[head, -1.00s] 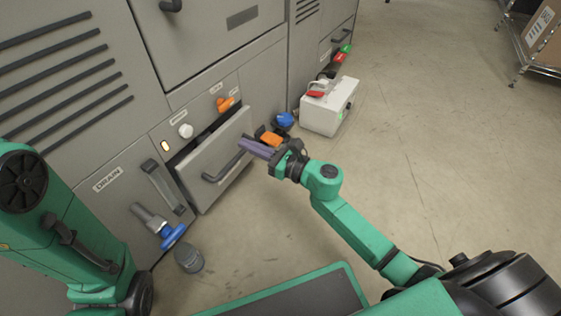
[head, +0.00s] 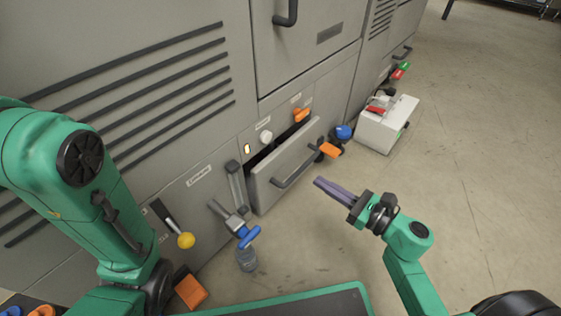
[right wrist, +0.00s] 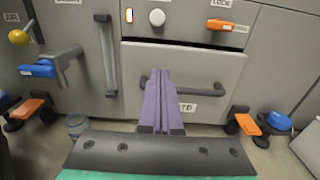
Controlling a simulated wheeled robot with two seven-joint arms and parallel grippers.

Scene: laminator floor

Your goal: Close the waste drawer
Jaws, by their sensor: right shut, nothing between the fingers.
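The waste drawer (head: 290,170) is a grey front low in the machine. It stands partly out, with a dark gap above its top edge and a dark bar handle (head: 296,168). In the right wrist view the drawer front (right wrist: 205,75) faces me, its label partly hidden by my fingers. My right gripper (head: 318,182) has its purple fingers together and empty, pointing at the drawer. In the head view the tips are over floor, just right of the drawer front. In the right wrist view the fingers (right wrist: 160,75) overlap the handle's left part; contact cannot be told. My left gripper is out of view.
An orange knob (head: 301,115) and white knob (head: 265,137) are above the drawer. A blue-handled valve (head: 249,237) sticks out left of it. An orange pedal (head: 328,150), a blue knob (head: 343,132) and a white box (head: 386,125) are to the right. Open floor lies further right.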

